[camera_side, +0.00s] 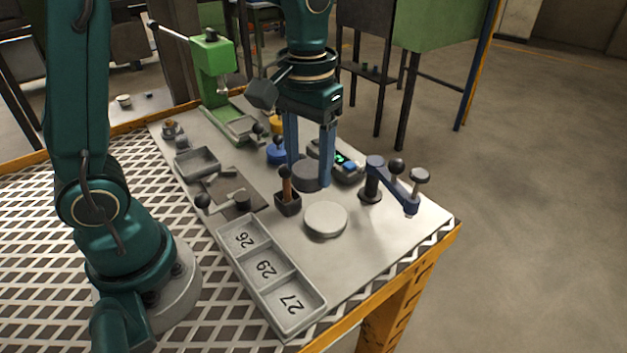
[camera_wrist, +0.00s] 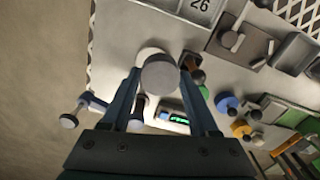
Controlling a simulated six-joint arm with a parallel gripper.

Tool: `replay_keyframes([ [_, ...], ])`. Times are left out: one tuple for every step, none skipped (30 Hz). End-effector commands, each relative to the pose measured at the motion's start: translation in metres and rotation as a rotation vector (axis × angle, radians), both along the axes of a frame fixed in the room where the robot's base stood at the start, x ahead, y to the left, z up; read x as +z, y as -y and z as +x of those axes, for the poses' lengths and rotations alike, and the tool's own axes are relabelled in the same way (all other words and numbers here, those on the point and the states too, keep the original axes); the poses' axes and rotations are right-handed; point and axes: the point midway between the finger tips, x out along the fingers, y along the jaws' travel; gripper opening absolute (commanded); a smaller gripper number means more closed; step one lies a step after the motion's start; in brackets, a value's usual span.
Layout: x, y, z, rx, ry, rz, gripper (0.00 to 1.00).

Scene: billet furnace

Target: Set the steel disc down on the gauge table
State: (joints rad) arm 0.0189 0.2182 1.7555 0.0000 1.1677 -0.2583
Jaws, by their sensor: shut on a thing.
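My gripper (camera_side: 309,182) is shut on the steel disc (camera_side: 307,175), a dark grey round piece held between its two blue fingers. The disc appears held above the plate, behind the pale round gauge table (camera_side: 325,219) in the side view. In the wrist view the disc (camera_wrist: 160,76) sits between the fingertips (camera_wrist: 160,70). It partly covers a pale round shape behind it, which looks like the gauge table (camera_wrist: 149,52). The gap between disc and table cannot be judged exactly.
A blue swing arm with black knobs (camera_side: 395,178) stands right of the gauge table. A small box with a green display (camera_side: 346,162) is behind it. A wooden-handled tool in a dark holder (camera_side: 287,196) stands left. A numbered tray (camera_side: 268,270) lies in front.

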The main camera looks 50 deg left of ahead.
Motion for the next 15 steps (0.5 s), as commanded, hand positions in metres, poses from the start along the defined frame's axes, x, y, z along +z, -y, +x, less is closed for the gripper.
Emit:
replay_keyframes([
  [0.004, -0.005, 0.000, 0.004, 0.002, 0.000, 0.00],
  [0.005, -0.008, 0.000, 0.005, 0.000, 0.000, 0.00],
  [0.008, -0.010, 0.001, 0.007, 0.002, 0.000, 0.00],
  [0.011, -0.011, 0.002, 0.007, 0.004, 0.000, 0.00],
  [0.012, -0.011, 0.004, 0.005, 0.005, -0.001, 0.00],
  [0.015, -0.011, 0.008, 0.002, 0.005, -0.001, 0.00],
  [0.016, -0.010, 0.011, -0.001, 0.007, 0.000, 0.00],
  [0.018, -0.009, 0.014, -0.004, 0.008, 0.000, 0.00],
  [0.019, -0.007, 0.018, -0.010, 0.007, 0.000, 0.00],
  [0.020, -0.006, 0.021, -0.014, 0.008, 0.000, 0.00],
  [0.020, -0.004, 0.023, -0.019, 0.007, 0.000, 0.00],
  [0.020, -0.002, 0.026, -0.024, 0.007, 0.000, 0.00],
  [0.019, 0.000, 0.028, -0.029, 0.006, -0.001, 0.00],
  [0.018, 0.001, 0.030, -0.032, 0.006, -0.001, 0.00],
  [0.015, 0.003, 0.031, -0.037, 0.003, 0.000, 0.00],
])
